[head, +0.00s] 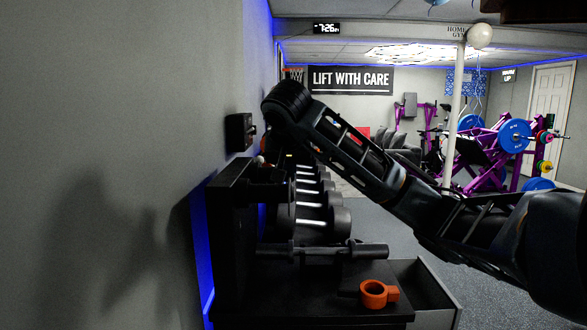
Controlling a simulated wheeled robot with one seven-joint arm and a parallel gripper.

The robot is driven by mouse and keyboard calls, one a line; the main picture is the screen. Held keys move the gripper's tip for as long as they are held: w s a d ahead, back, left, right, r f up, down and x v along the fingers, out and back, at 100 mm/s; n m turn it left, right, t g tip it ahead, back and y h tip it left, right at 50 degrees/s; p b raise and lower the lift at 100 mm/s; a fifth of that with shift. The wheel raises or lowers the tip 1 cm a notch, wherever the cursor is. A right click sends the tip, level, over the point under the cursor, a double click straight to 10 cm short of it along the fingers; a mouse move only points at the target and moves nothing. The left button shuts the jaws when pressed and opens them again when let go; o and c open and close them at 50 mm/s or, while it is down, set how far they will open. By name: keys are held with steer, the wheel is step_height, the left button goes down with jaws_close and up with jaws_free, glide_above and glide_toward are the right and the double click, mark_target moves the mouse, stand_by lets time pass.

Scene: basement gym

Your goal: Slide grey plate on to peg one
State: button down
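My arm reaches from the lower right up to the left, over the dumbbell rack. Its rounded dark end (287,104) is near the left wall. My gripper's fingers are hidden or too dark to make out, so I cannot tell whether they hold anything. I cannot pick out a grey plate. A small reddish spot below my arm's end is too small to identify.
A black rack (232,240) with several dumbbells (312,222) stands along the left wall. A dark bar (322,251) lies across its near end. An orange ring clamp (376,293) sits on the near black top. An open drawer (432,285) sticks out to the right.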

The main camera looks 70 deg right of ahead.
steer(key=shift+w+a+p, duration=0.3)
steer(key=shift+w+a, duration=0.3)
steer(key=shift+w, duration=0.8)
steer(key=shift+w+a+p, duration=0.3)
steer(key=shift+w+a, duration=0.25)
steer(key=shift+w, duration=0.85)
steer(key=shift+w+a+p, duration=0.3)
steer(key=shift+w+a, duration=0.3)
steer(key=shift+w, duration=0.8)
steer(key=shift+w, duration=0.15)
steer(key=c, duration=1.2)
jaws_free()
steer(key=shift+a+r, duration=0.1)
steer(key=shift+p+v, duration=1.75)
steer(key=shift+v, duration=2.05)
steer(key=shift+a, duration=0.1)
